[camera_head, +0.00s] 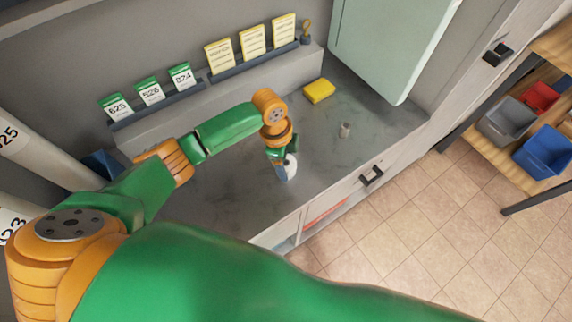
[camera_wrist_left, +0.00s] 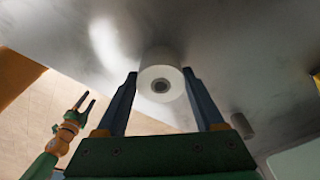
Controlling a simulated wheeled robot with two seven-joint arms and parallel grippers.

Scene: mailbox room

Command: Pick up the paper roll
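The white paper roll (camera_head: 291,165) is on the grey counter (camera_head: 330,160), partly hidden by my left gripper (camera_head: 284,172) in the head view. The two fingers of my left gripper (camera_wrist_left: 160,76) are apart, one on each side of the roll, with narrow gaps seeming to show. My right gripper (camera_wrist_left: 85,103) appears small at the left of the left wrist view, its fingers apart and empty. It is not seen in the head view.
A small grey cylinder (camera_head: 345,130) and a yellow block (camera_head: 319,91) are on the counter. Card holders (camera_head: 150,91) stand along the back ledge. A pale panel (camera_head: 392,45) rises behind. A shelf with a blue bin (camera_head: 543,150) is at right, beyond open tiled floor.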

